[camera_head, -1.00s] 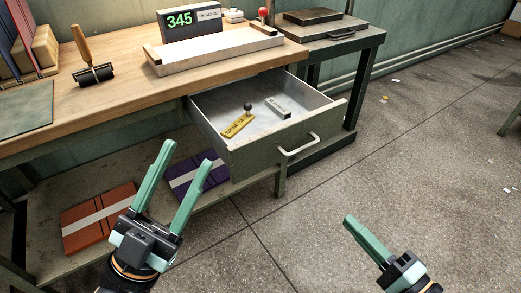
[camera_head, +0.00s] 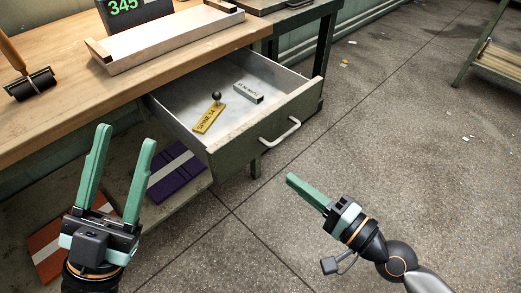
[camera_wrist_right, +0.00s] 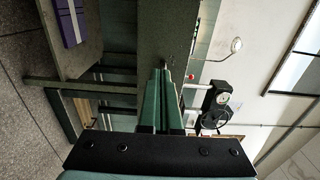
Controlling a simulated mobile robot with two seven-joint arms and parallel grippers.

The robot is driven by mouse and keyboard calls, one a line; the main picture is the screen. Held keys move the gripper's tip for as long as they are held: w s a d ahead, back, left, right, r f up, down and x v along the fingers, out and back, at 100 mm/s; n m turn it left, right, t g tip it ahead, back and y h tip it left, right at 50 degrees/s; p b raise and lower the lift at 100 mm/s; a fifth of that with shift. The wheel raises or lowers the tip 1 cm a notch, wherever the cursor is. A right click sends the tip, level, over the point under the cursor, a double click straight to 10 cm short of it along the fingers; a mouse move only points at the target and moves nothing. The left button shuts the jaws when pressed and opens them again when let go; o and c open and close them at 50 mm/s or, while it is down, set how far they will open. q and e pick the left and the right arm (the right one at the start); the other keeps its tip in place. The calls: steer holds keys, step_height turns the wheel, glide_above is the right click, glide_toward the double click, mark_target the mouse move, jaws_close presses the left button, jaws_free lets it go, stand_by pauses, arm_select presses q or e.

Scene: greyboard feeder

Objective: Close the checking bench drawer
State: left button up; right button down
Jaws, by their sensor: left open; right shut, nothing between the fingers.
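The checking bench drawer (camera_head: 240,152) stands pulled out under the wooden bench top (camera_head: 120,92) in the head view. Its grey-green front has a pale bar handle (camera_head: 281,133). Inside lie a yellow tag with a dark knob (camera_head: 209,118) and a small grey block (camera_head: 248,92). My right gripper (camera_head: 290,178) is shut and empty, in front of and below the handle, apart from it in the head view. In the right wrist view its closed fingers (camera_wrist_right: 161,74) point at a grey-green panel, probably the drawer front (camera_wrist_right: 166,28). My left gripper (camera_head: 126,135) is open and empty, left of the drawer.
A purple folder (camera_head: 178,174) and an orange one (camera_head: 45,248) lie on the lower shelf. A roller (camera_head: 30,84), a tray (camera_head: 165,42) and a number display (camera_head: 122,8) stand on the bench. The floor (camera_head: 400,150) right of the drawer is clear apart from scraps.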

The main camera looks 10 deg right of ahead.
mark_target(250, 148)
arm_select(q)
steer(key=shift+a+r+p, duration=0.1)
steer(key=shift+r+p, duration=0.4)
steer(key=shift+r, duration=0.2)
arm_select(e)
steer(key=x, duration=1)
steer(key=shift+w+a, duration=0.1)
steer(key=shift+a, duration=0.05)
